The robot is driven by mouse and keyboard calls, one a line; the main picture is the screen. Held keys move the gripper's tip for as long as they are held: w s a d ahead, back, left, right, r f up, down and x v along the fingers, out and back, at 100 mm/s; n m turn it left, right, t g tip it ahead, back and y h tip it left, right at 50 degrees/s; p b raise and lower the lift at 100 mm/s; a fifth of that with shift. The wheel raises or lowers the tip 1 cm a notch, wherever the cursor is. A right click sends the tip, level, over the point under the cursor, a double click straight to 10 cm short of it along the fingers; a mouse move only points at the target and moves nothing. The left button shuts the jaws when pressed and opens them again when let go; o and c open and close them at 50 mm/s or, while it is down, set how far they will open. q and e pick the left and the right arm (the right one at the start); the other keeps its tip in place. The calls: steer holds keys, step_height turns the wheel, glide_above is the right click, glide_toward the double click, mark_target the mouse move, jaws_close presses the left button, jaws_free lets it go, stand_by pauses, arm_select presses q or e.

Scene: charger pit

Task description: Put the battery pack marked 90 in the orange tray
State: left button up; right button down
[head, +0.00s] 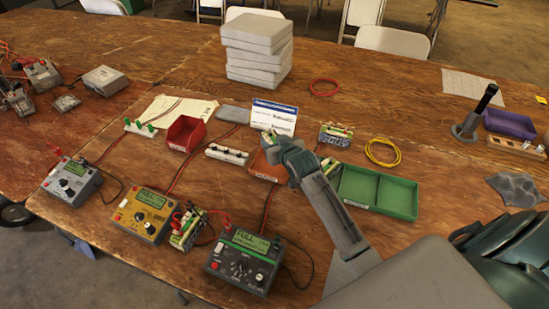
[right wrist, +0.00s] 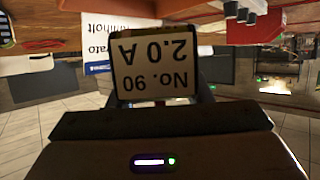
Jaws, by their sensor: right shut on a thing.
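My right gripper (head: 279,147) is shut on the battery pack marked No. 90, 2.0 A. Its label (right wrist: 155,62) shows upside down between the fingers in the right wrist view. In the head view only a small part of this pack (head: 269,137) shows past the gripper, at the far side of the orange tray (head: 259,170). The gripper covers part of the tray, and I cannot tell whether the pack touches it. Another pack (head: 335,136) is right of the gripper, and another (head: 187,232) stands between two chargers. My left gripper is not in view.
A green two-part tray (head: 378,191) is right of my arm, and a red bin (head: 185,133) is to the left. A white power strip (head: 227,154) is beside the orange tray. Yellow (head: 145,208) and dark green (head: 244,260) chargers with cables stand in front. A white-blue card (head: 274,116) stands behind.

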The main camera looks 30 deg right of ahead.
steer(key=shift+f, duration=2.9)
steer(key=c, duration=1.2)
jaws_free()
steer(key=shift+f, duration=0.2)
steer(key=o, duration=0.5)
steer(key=shift+r, duration=0.15)
steer(key=v, duration=1.2)
steer(key=shift+s+b, duration=0.1)
steer(key=shift+b, duration=0.2)
